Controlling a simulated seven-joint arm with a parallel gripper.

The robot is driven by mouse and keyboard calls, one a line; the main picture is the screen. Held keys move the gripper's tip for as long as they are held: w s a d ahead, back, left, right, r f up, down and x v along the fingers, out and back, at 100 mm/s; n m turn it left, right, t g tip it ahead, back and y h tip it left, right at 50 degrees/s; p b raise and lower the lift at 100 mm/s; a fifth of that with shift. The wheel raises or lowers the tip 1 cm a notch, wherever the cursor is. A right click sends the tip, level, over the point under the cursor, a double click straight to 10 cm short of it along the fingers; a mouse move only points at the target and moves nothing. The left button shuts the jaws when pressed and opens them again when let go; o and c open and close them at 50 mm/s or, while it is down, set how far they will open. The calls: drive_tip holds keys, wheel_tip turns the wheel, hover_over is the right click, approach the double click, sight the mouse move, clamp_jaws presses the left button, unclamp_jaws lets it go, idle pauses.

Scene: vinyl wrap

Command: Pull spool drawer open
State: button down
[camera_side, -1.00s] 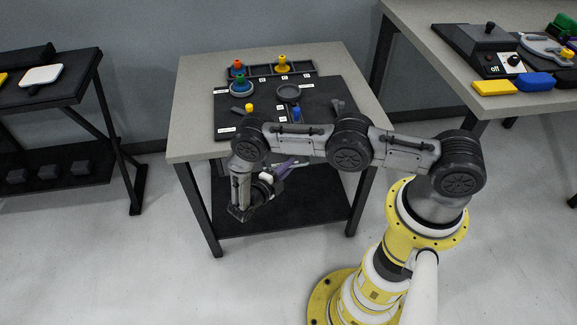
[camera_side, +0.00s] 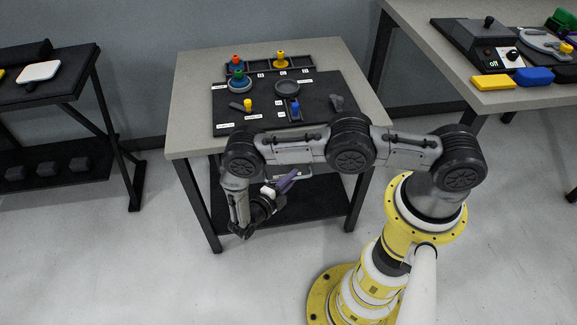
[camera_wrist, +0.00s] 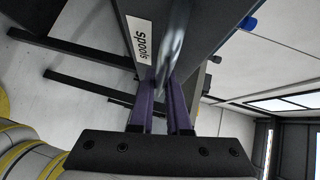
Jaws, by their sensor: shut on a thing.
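The spool drawer front (camera_wrist: 122,40) is dark and carries a white label reading "spools" (camera_wrist: 138,38) in the wrist view. A shiny metal bar handle (camera_wrist: 172,50) runs along it. My gripper (camera_wrist: 168,92) has its purple fingers shut on the handle. In the side view, my gripper (camera_side: 288,181) is low at the front of the grey table, below the tabletop. My arm hides most of the drawer there, so I cannot tell how far out it is.
The grey table (camera_side: 190,100) holds a black board (camera_side: 320,92) with a blue-and-orange spool stack (camera_side: 237,76), yellow pieces and a dark dish (camera_side: 287,88). A black lower shelf (camera_side: 310,200) lies under it. The floor in front is clear.

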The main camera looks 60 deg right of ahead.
drive_tip(key=s+a, duration=0.5)
drive_tip(key=a, duration=0.1)
drive_tip(key=shift+s, duration=0.4)
drive_tip(key=c, duration=0.9)
unclamp_jaws()
drive_tip(key=a, duration=0.4)
drive_tip(key=a+r, duration=0.1)
drive_tip(key=a, duration=0.4)
drive_tip(key=a+r, duration=0.1)
drive_tip(key=a, duration=0.3)
drive_tip(key=shift+a, duration=0.4)
